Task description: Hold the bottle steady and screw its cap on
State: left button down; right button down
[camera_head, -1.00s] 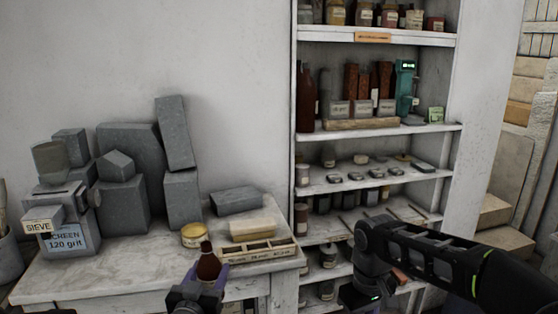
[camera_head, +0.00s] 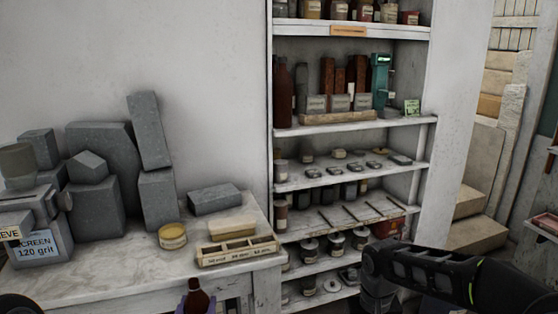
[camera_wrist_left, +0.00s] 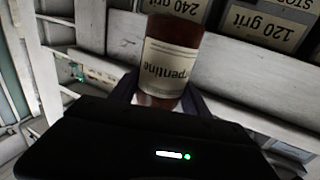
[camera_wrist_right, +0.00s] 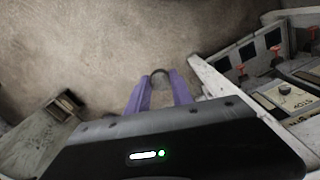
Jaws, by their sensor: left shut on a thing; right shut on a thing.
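The brown bottle (camera_head: 195,297) is upright at the bottom edge of the head view, in front of the table. Its neck shows no cap there. In the left wrist view the bottle (camera_wrist_left: 172,62) has a pale label reading "turpentine", upside down in the picture. My left gripper (camera_wrist_left: 162,98) is shut on the bottle. My right gripper (camera_wrist_right: 160,84) is shut on a small dark round piece, apparently the cap (camera_wrist_right: 160,72), at its purple fingertips. The right gripper is outside the head view; cap and bottle are apart.
Bare floor (camera_wrist_right: 110,40) shows in the right wrist view.

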dwell(0.6)
pick_arm(q)
jog(key=s+d+f+m+g+h, duration=0.2)
jog(key=s+d+f+m+h, duration=0.1)
jog(key=d, duration=0.4)
jog(key=s+d+f+m+g+h, duration=0.2)
jog(key=s+d+f+m+h, duration=0.1)
jog(key=s+d+m+h, duration=0.2)
jog(key=s+d+h, duration=0.2)
jog(key=d+h, duration=0.1)
jog(key=shift+s+d+f+h, duration=0.25)
jog(key=shift+s+f+h, duration=0.05)
jog(key=shift+f, duration=0.1)
